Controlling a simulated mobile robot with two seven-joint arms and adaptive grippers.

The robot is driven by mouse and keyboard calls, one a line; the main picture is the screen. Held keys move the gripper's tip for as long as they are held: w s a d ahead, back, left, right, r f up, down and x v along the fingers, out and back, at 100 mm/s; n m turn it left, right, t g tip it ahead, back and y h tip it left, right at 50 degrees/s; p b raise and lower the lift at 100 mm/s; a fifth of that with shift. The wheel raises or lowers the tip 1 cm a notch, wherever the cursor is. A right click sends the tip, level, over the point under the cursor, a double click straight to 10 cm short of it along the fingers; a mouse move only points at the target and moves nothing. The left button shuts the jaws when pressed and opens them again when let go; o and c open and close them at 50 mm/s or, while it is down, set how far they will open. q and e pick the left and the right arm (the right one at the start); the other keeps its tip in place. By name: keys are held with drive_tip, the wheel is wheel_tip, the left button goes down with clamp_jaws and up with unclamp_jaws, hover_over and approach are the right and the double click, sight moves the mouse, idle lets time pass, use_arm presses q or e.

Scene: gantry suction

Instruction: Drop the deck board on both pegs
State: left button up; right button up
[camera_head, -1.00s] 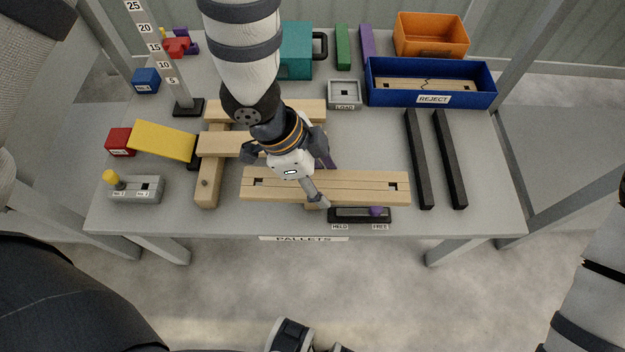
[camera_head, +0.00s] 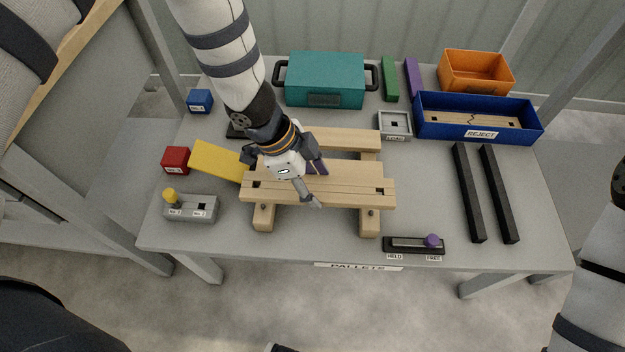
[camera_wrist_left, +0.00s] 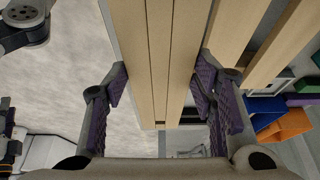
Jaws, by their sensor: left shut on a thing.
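The deck board (camera_head: 345,195) is pale wood with lengthwise grooves and a dark square hole near each end. My left gripper (camera_head: 312,186) is shut across its middle. The left wrist view shows its purple-padded fingers (camera_wrist_left: 160,100) on either side of the board (camera_wrist_left: 160,60). The board lies across the near part of the wooden pallet frame (camera_head: 264,220). A small dark peg (camera_head: 263,206) shows on the left stringer and another (camera_head: 371,212) on the right one, both just below the board's near edge in the picture. Any gap under the board is unclear. My right gripper is out of view.
A yellow sloped piece (camera_head: 218,162) stands close left of the pallet. A black slider block (camera_head: 405,245) with a purple knob lies at the front. Two black bars (camera_head: 468,192) and the blue reject bin (camera_head: 430,125) are at right. Table is clear between pallet and bars.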

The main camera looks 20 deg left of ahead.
sight(289, 186)
use_arm(q)
drive_tip(key=shift+f+b, duration=0.75)
drive_tip(key=shift+f, duration=2.1)
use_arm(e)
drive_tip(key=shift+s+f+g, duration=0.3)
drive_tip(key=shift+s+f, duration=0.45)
use_arm(q)
drive_tip(key=shift+f, duration=0.15)
drive_tip(key=shift+f, duration=0.35)
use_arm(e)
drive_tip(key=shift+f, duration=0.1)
use_arm(q)
drive_tip(key=shift+f+b, duration=0.35)
drive_tip(key=shift+f, duration=0.45)
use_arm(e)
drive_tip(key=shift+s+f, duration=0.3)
use_arm(q)
drive_tip(key=o, duration=1.4)
drive_tip(key=v, duration=1.2)
